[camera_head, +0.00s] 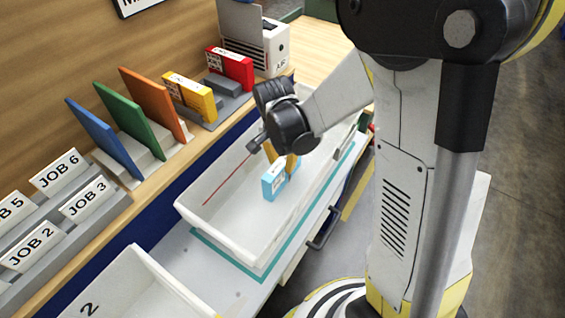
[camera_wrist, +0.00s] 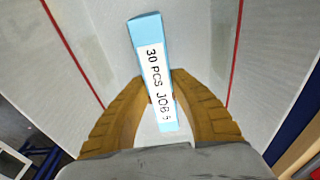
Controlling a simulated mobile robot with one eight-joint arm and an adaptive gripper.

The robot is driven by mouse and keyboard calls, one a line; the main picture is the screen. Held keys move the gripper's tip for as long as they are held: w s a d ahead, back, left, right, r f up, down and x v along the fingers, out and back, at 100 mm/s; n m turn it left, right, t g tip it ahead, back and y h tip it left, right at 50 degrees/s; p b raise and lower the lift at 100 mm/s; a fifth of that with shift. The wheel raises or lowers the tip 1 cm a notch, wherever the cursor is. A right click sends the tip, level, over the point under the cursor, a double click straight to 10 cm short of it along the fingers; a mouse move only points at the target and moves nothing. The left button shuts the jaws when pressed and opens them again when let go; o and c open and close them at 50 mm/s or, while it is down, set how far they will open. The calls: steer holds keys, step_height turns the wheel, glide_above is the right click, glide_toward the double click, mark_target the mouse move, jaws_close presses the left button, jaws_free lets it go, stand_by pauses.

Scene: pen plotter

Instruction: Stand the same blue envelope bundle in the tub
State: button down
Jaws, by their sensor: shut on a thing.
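The light blue envelope bundle (camera_head: 272,184) is upright within the outline of the white tub (camera_head: 238,233). My gripper (camera_head: 288,163) reaches down over the tub, shut on the bundle. In the wrist view, the bundle (camera_wrist: 147,32) stands between the two tan fingers (camera_wrist: 163,80), its label reading "30 PCS JOB" and a digit that I cannot read surely. I cannot tell whether its lower end touches the tub floor. The tub is otherwise empty, with red lines along its inner walls.
A second white tub (camera_head: 140,280) marked 2 stands at the front left. The shelf behind holds blue (camera_head: 103,137), green (camera_head: 130,119) and orange (camera_head: 153,104) boards, a yellow bundle (camera_head: 190,96), a red bundle (camera_head: 231,66) and job-labelled holders (camera_head: 88,201).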

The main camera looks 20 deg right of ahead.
steer(key=c, duration=1.2)
jaws_free()
steer(key=shift+f, duration=0.1)
steer(key=shift+c, duration=0.2)
step_height(320, 180, up, 12)
steer(key=a+p, duration=0.1)
steer(key=p, duration=0.4)
steer(key=s+d+r+n+t+y, duration=0.1)
steer(key=s+r+n+t, duration=0.5)
steer(key=s+r+n, duration=0.4)
steer(key=s, duration=0.2)
steer(key=shift+s+r+n, duration=0.3)
steer(key=shift+s+n, duration=0.1)
